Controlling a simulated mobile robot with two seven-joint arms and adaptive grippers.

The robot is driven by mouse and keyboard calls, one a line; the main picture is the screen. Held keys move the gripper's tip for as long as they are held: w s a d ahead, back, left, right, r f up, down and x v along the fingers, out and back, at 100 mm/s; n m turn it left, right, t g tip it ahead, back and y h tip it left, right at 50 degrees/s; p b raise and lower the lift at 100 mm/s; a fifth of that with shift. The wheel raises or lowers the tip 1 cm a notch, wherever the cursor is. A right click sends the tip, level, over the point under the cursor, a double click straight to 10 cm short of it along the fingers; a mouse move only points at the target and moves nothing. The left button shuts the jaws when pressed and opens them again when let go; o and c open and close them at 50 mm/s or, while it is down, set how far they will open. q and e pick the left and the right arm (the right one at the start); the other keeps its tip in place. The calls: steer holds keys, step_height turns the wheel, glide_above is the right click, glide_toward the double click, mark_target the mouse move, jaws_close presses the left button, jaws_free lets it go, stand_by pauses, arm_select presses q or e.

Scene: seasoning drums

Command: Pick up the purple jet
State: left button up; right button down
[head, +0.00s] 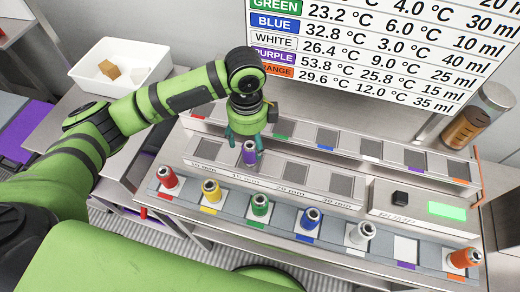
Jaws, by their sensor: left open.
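The purple jet (249,155) is a small purple cylinder with a pale base. It stands upright on a dark pad of the middle grey step, behind the front row. My left gripper (245,140) points down right over it, its teal fingers open and reaching down around its upper part. The gripper partly hides the jet's top, and I cannot tell whether the fingers touch it. My right gripper is not in view.
The front row holds red (168,178), yellow (211,191), green (260,206), blue (308,221), white (361,235) and orange (464,259) jets. The purple-marked pad (405,250) is bare. A pump box (400,208) stands at right, a white tray (85,82) at back left.

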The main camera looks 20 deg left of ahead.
mark_target(248, 146)
arm_select(q)
step_height(248, 146, down, 3)
steer(key=shift+a+p, duration=0.15)
steer(key=shift+p, duration=0.65)
steer(key=f, duration=0.3)
steer(key=shift+w+f+p, duration=0.15)
steer(key=shift+w+p, duration=0.05)
steer(key=shift+p, duration=0.15)
steer(key=shift+f, duration=0.1)
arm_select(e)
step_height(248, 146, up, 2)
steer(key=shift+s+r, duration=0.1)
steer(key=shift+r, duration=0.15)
arm_select(q)
steer(key=c, duration=1.3)
jaws_close()
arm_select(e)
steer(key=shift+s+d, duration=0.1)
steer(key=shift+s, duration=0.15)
